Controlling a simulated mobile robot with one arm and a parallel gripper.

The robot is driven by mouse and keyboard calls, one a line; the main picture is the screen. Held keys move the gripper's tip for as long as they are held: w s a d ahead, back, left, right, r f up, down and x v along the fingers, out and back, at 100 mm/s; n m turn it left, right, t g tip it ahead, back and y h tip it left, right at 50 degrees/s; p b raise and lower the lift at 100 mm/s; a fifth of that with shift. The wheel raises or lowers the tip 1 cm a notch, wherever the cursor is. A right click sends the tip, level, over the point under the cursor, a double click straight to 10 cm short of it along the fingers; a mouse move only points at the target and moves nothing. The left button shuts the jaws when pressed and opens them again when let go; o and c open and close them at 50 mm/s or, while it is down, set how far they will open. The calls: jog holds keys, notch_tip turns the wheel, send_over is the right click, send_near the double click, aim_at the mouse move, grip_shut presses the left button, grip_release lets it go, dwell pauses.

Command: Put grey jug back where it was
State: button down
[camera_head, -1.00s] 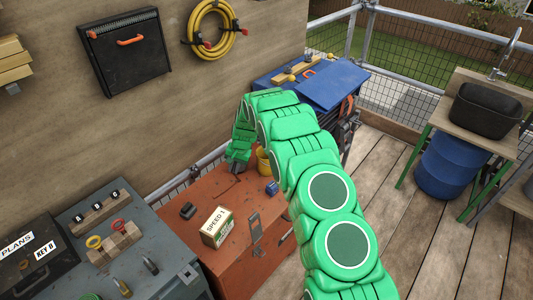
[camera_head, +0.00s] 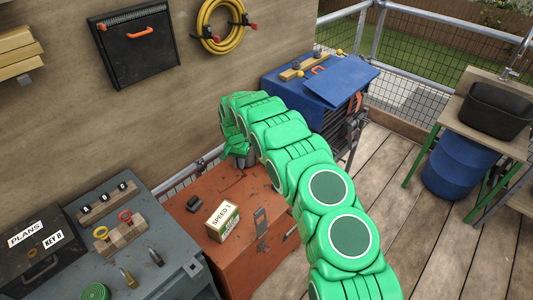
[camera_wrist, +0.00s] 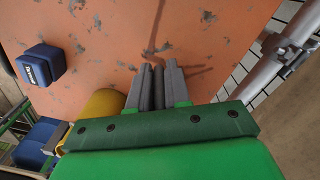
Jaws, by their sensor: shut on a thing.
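The grey jug (camera_head: 246,160) shows as a small grey shape just below my gripper, at the back of the rust-red chest (camera_head: 215,185) by the wall. My arm hides much of it. In the wrist view my gripper (camera_wrist: 158,84) has its grey fingers close together, shut on a narrow grey part between them, over the scuffed top. Whether the jug touches the top I cannot tell. A yellow container (camera_wrist: 103,106) stands close beside the fingers in the wrist view; my arm hides it in the head view.
A blue box (camera_wrist: 41,65) lies on the chest top. A SPEED 1 box (camera_head: 222,220) and a small dark block (camera_head: 194,203) lie toward the front. A grey bench (camera_head: 150,275) stands left, a blue toolbox (camera_head: 345,80) behind right. A rail (camera_wrist: 285,55) runs along the wall.

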jog(key=s+a+r+m, duration=0.2)
jog(key=s+r, duration=0.4)
jog(key=s, duration=0.5)
jog(key=s+a+r+m, duration=0.1)
jog(key=s+r+m, duration=0.1)
jog(key=s+r, duration=0.65)
jog(key=shift+m+y, duration=0.3)
jog(key=shift+w+a+f, duration=1)
jog(key=shift+w+f, duration=0.6)
jog(key=shift+f, duration=0.6)
jog(key=shift+w+a+f, duration=0.95)
jog(key=shift+w+f, duration=0.7)
jog(key=shift+f, duration=0.5)
jog(key=shift+w+a+f, duration=1)
jog(key=shift+w+f, duration=0.6)
jog(key=shift+f, duration=1.95)
jog(key=shift+f, duration=0.15)
jog(key=c, duration=1.1)
grip_release()
